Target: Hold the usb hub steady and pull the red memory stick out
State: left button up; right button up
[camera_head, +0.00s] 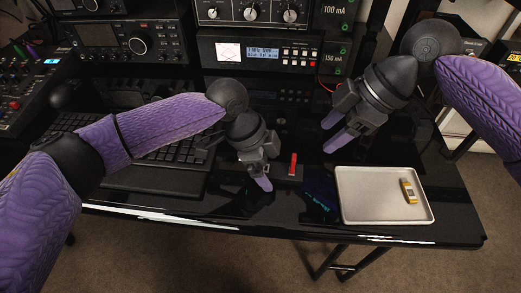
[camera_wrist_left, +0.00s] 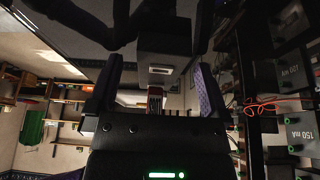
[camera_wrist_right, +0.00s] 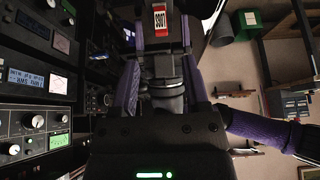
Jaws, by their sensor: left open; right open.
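The red memory stick (camera_head: 292,164) stands upright in the dark usb hub (camera_head: 289,176) near the table's front edge. In the right wrist view a red piece with a white label (camera_wrist_right: 160,18), apparently the stick, shows at the top. My left gripper (camera_head: 262,181) is open, low at the left end of the hub; whether it touches the hub is hard to tell. In the left wrist view a dark block with a port (camera_wrist_left: 163,70), apparently the hub, lies between the fingers. My right gripper (camera_head: 334,130) is open and empty, above and to the right of the stick.
A keyboard (camera_head: 165,150) lies left, under my left arm. Radio equipment (camera_head: 268,52) lines the back. The glossy black table's front edge is close to the hub.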

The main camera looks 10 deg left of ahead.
pick_arm(q)
jog(key=c, duration=1.3)
grip_shut()
pick_arm(e)
jog(key=shift+o, duration=0.6)
jog(key=shift+a, duration=0.1)
notch_tip(320, 180, up, 6)
jog(key=f+h, duration=0.1)
jog(key=h, duration=0.4)
send_over(294, 156)
jog(key=shift+h, duration=0.4)
notch_tip(294, 156, down, 11)
grip_shut()
